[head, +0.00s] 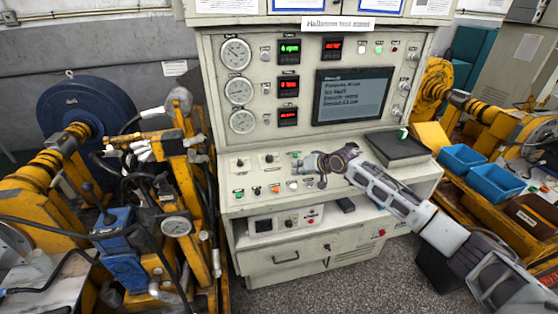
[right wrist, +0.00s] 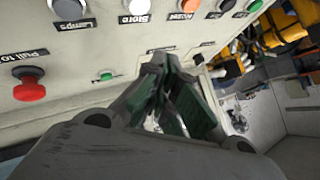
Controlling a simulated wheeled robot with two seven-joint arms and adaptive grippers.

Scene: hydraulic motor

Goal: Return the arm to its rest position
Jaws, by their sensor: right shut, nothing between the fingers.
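My right arm (head: 395,195) reaches in from the lower right in the head view. Its gripper (head: 306,162) is in front of the sloped button desk of the test stand (head: 260,215), near the row of coloured buttons. In the right wrist view the right gripper's fingers (right wrist: 158,72) are closed together with nothing between them. Their tips are close to the panel below the white "Store" button (right wrist: 137,8); I cannot tell if they touch it. A red button (right wrist: 28,90) sits to the left. My left gripper is not in view.
A black notebook (head: 397,148) lies on the desk's right side. Yellow and blue machinery (head: 120,260) stands close on the left. Blue bins (head: 495,182) and yellow machinery stand on the right. A screen (head: 352,97) and gauges (head: 239,90) fill the upright panel. Grey floor is open in front.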

